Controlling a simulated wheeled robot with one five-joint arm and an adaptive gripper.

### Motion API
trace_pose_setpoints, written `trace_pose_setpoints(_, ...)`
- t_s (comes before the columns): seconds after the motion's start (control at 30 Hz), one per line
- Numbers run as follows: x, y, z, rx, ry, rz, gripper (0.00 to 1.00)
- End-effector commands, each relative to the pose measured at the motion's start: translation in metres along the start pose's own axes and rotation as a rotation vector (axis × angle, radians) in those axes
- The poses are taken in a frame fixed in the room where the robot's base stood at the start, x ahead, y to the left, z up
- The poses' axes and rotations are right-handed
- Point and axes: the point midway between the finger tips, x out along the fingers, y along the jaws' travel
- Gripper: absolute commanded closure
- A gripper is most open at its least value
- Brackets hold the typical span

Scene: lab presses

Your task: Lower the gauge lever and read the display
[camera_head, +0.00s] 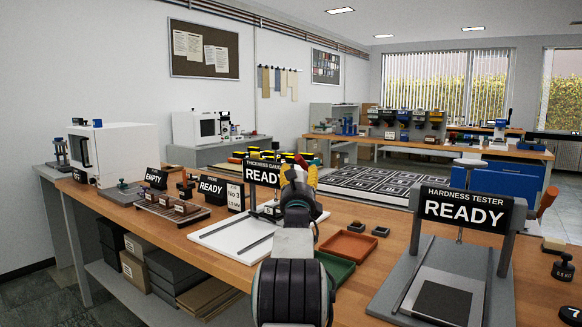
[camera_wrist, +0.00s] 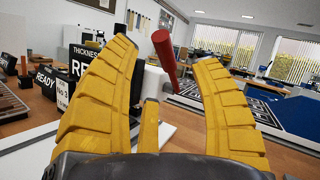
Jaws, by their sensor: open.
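The thickness gauge stands on a white base plate (camera_head: 215,238), and its black display (camera_head: 264,173) reads "READY" in the head view. The display is cut off behind my left finger in the wrist view (camera_wrist: 84,62). The gauge lever has a red handle (camera_wrist: 166,58), raised and tilted, seen between my fingers in the wrist view. How far it is from them is hard to tell. My gripper (camera_wrist: 163,50) has yellow fingers spread wide with nothing held. In the head view my gripper (camera_head: 299,172) covers much of the gauge.
A hardness tester (camera_head: 466,207) reading "READY" stands at the right front. A red-brown tray (camera_head: 348,246) and a green tray (camera_head: 335,270) lie between it and the gauge. A rack of samples (camera_head: 172,207) and a white machine (camera_head: 112,154) stand to the left.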

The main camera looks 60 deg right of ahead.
Motion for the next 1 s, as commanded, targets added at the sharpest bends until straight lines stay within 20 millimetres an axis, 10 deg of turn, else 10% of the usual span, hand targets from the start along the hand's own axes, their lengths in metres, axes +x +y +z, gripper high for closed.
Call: trace_pose_setpoints(1.0, 0.066, 0.001, 0.000, -0.003, 0.002, 0.003, 0.42)
